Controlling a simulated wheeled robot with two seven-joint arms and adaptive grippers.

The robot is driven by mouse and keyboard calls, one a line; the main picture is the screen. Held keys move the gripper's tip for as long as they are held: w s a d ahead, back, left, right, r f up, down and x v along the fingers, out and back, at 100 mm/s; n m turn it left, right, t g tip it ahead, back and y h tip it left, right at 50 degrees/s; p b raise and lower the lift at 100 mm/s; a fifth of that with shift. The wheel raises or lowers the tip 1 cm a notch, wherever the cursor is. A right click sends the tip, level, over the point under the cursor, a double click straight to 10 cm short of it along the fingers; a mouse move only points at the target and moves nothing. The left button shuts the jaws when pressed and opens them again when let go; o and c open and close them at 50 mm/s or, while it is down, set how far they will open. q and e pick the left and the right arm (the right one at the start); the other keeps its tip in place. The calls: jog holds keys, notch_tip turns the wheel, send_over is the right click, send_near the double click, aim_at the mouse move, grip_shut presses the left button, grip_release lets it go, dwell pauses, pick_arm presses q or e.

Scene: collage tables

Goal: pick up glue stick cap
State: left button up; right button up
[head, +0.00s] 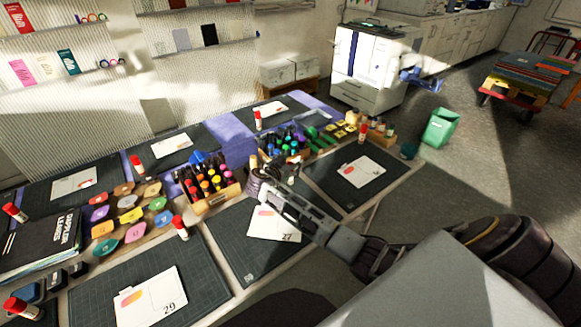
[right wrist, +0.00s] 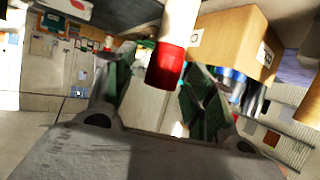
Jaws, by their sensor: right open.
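In the right wrist view a glue stick with a white body (right wrist: 172,25) and a red cap (right wrist: 165,68) shows between the two green-padded fingers of my right gripper (right wrist: 155,88). The gripper is open, with a gap visible on both sides of the cap. In the head view my right gripper (head: 275,172) is over the table, just right of the wooden marker box (head: 217,200). The glue stick between its fingers cannot be made out clearly there. My left gripper is not in view.
Other red-capped glue sticks stand on the tables, one left of the marker box (head: 180,227) and one at the back (head: 257,120). Dark cutting mats (head: 235,262) with printed cards lie around. A second marker holder (head: 283,142) is close behind my right gripper.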

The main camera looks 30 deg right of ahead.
jog(key=c, duration=0.8)
jog(key=shift+o, duration=0.2)
jog(key=shift+r, duration=0.1)
jog(key=shift+r, duration=4.9)
